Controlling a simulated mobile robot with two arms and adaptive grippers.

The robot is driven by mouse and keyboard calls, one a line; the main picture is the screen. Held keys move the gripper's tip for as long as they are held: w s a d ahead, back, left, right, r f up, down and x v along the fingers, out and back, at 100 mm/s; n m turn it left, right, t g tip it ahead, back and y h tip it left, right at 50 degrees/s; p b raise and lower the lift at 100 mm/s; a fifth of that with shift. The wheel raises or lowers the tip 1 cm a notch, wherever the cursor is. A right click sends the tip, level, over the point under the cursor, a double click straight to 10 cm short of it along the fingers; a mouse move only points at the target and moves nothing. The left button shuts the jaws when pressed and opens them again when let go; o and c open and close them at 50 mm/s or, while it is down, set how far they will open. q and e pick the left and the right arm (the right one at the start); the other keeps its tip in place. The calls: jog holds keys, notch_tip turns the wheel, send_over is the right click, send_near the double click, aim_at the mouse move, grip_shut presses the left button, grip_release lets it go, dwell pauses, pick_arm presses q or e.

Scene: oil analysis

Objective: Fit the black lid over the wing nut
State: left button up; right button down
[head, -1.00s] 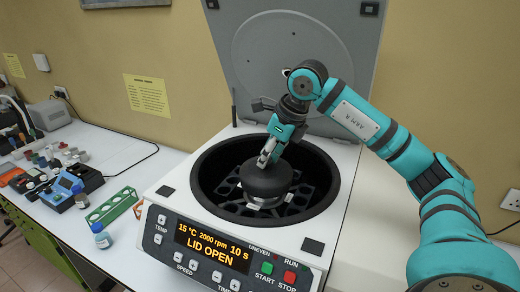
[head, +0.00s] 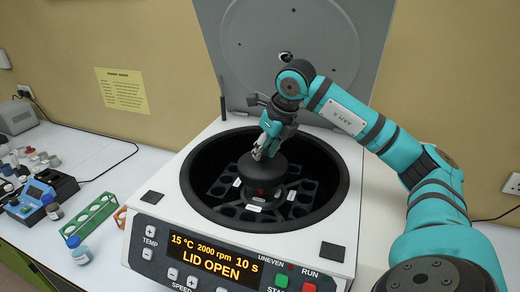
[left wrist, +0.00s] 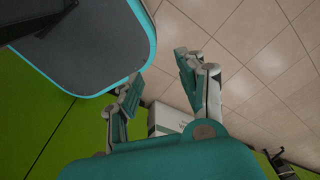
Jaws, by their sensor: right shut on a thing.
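The black lid (head: 262,172) is a round dark dome over the middle of the rotor inside the open centrifuge (head: 340,215). My right gripper (head: 262,152) comes down from above and is shut on the top of the lid. The lid looks roughly level. The wing nut is hidden beneath the lid, and I cannot tell whether the lid touches it. A small reddish patch shows just under the lid's front edge. My left gripper (left wrist: 160,90) shows in the left wrist view with its fingers apart and nothing between them, above the floor.
The centrifuge's dark bowl wall (head: 341,180) surrounds the rotor, and its grey cover (head: 290,40) stands raised behind. A green tube rack (head: 90,217) and a blue-capped bottle (head: 78,250) stand on the bench to the left.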

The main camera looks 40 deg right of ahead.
aim_at(266, 163)
jog(key=shift+s+f, duration=0.2)
jog(key=shift+s, duration=0.05)
jog(key=shift+s+f+b, duration=0.35)
jog(key=shift+f+b, duration=0.25)
jog(key=shift+b, duration=0.2)
jog(key=b+x, duration=0.2)
jog(key=x, duration=0.1)
jog(key=shift+s, duration=0.2)
jog(key=shift+f+b, duration=0.3)
jog(key=shift+b, duration=0.1)
pick_arm(q)
jog(key=shift+s+f+b, duration=0.15)
jog(key=shift+s+f, duration=0.1)
jog(key=shift+f, duration=1.05)
jog(key=shift+s+f+b, duration=0.15)
jog(key=shift+s+f, duration=0.1)
jog(key=shift+f, duration=1.05)
pick_arm(e)
jog(key=shift+s+f, duration=0.1)
jog(key=shift+f, duration=0.25)
pick_arm(q)
jog(key=shift+s, duration=0.3)
pick_arm(e)
jog(key=shift+a, duration=0.1)
pick_arm(q)
jog(key=shift+f, duration=0.15)
pick_arm(e)
jog(key=shift+f, duration=0.15)
pick_arm(q)
jog(key=shift+w, duration=0.1)
